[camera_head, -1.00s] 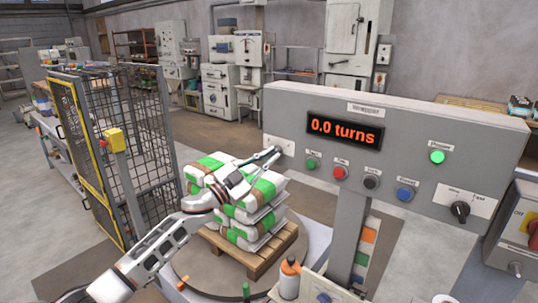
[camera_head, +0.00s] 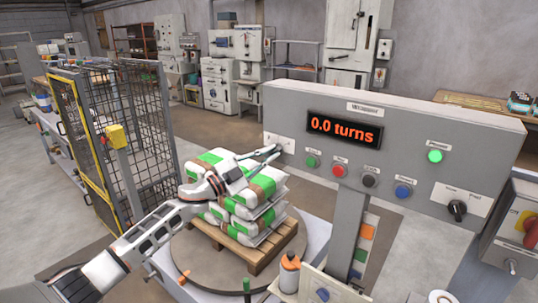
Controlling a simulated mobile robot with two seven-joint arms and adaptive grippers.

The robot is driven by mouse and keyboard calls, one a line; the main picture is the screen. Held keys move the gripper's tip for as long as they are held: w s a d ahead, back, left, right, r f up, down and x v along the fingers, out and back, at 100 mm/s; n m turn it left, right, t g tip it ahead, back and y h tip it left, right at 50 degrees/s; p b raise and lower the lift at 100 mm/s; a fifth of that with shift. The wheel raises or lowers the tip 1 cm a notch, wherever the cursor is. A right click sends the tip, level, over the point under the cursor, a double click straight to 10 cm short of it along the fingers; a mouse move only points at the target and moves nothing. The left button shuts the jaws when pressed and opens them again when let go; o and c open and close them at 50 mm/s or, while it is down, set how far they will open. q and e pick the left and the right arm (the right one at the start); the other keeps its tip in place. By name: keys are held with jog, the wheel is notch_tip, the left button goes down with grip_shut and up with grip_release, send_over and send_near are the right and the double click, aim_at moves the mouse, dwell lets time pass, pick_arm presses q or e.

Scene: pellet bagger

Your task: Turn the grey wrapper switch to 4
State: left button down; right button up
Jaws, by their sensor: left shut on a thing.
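The grey control panel (camera_head: 300,107) stands at the right on a post. At its left end is a small white plate (camera_head: 288,146), where the grey wrapper switch sits mostly hidden behind my fingers. My left gripper (camera_head: 276,151) reaches across from the left, in front of the stacked bags, and its fingertips are shut on the switch at this plate. The switch's pointer and numbers are too small and covered to read. My right gripper is not in view.
The panel has a display (camera_head: 344,129) reading "0.0 turns", several buttons, a lit green lamp (camera_head: 435,156) and a black rotary knob (camera_head: 457,210). Bags (camera_head: 235,213) are stacked on a wooden pallet (camera_head: 258,257) on a turntable. A mesh cage (camera_head: 140,110) stands at left.

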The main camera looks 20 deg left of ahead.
pick_arm(q)
jog(key=c, duration=2.1)
grip_release()
jog(key=shift+c, duration=0.2)
jog(key=v, duration=1.2)
